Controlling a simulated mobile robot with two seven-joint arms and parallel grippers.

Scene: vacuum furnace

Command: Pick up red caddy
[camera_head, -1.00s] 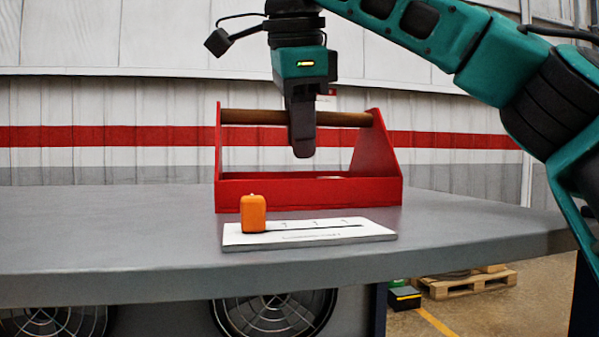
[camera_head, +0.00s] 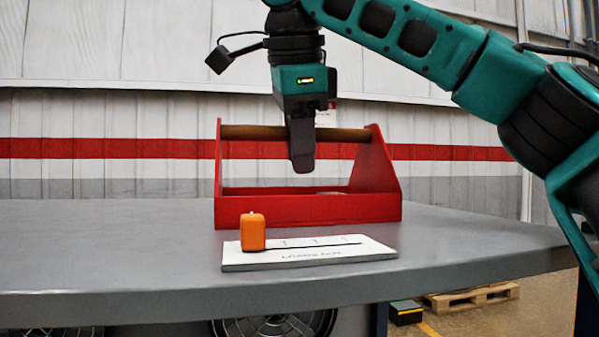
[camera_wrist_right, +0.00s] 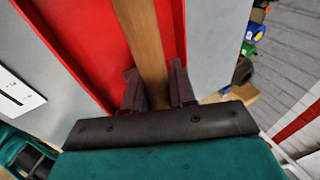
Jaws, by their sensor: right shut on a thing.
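The red caddy (camera_head: 310,209) stands on the grey table, an open tray with two upright end panels and a brown wooden handle bar (camera_head: 345,135) between them. My right gripper (camera_head: 302,165) comes down from above onto the handle, with its fingers across the bar. In the right wrist view the handle (camera_wrist_right: 142,40) runs between the two dark fingers of the gripper (camera_wrist_right: 160,88), which are shut on it. The caddy's red floor (camera_wrist_right: 85,35) shows beside the bar. The caddy appears to rest on the table. My left gripper is not in view.
A white labelled plate (camera_head: 310,254) lies in front of the caddy, with an orange block-like piece (camera_head: 253,232) at its left end. The grey table (camera_head: 110,250) is clear to the left. A wooden pallet (camera_head: 470,297) and a black-and-yellow box (camera_head: 405,312) are on the floor.

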